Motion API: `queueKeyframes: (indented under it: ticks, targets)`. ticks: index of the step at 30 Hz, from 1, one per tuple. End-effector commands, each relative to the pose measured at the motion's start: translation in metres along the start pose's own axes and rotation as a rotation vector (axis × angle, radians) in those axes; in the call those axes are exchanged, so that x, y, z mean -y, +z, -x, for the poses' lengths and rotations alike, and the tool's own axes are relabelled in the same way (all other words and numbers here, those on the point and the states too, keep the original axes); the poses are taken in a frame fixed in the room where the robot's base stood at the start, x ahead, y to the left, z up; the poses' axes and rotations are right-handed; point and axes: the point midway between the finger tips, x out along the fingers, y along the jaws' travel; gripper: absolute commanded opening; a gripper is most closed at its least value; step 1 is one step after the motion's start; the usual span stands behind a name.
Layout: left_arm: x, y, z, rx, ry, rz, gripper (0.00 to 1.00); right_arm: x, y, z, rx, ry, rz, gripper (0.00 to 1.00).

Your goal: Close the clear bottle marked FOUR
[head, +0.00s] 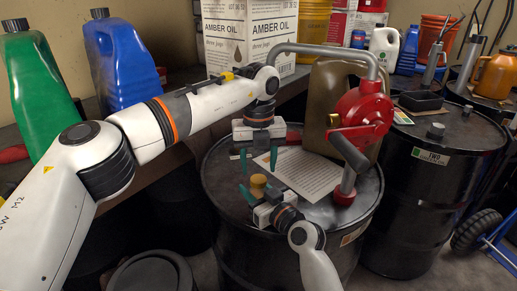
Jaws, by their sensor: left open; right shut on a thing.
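No label reading FOUR can be made out. A small amber-brown cylindrical piece (258,184) shows between the teal fingers of my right gripper (260,192), above the near drum's top. I cannot tell whether it is the bottle's cap or part of the bottle; the lower part is hidden by the gripper. My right gripper is shut on it. My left gripper (258,160) is open, pointing down just above and behind this piece, with nothing clearly seen between its fingers.
A paper sheet (308,174) lies on the near black drum (290,262), beside a red hand pump (362,115) with a grey pipe. A brown jug (325,98) stands behind. A drum labelled TWO (430,190) is right. Blue (122,65) and green (38,90) jugs stand left.

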Motion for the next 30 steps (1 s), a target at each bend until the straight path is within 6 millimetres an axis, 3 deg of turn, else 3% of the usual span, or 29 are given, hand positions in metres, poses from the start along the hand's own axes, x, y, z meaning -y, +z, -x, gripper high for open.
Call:
queueKeyframes:
  ticks: [7, 18, 20, 27, 30]
  targets:
    - [0.001, 0.000, -0.030, 0.000, -0.001, 0.000, 0.53, 0.000, 0.000, 0.000, -0.001, 0.000, 0.000, 0.00]
    - [0.000, 0.000, -0.036, -0.001, 0.000, 0.000, 0.53, 0.000, 0.000, 0.000, -0.001, 0.000, 0.000, 0.00]
    - [0.000, 0.000, -0.036, -0.001, 0.000, 0.000, 0.46, 0.000, 0.000, 0.000, -0.001, 0.000, 0.000, 0.00]
    - [0.000, 0.000, -0.035, -0.001, 0.000, 0.000, 0.07, 0.000, 0.000, 0.000, -0.001, 0.000, 0.000, 0.00]
    - [0.000, 0.000, -0.035, -0.001, 0.000, 0.000, 0.05, 0.000, 0.000, 0.000, -0.001, 0.000, 0.000, 0.00]
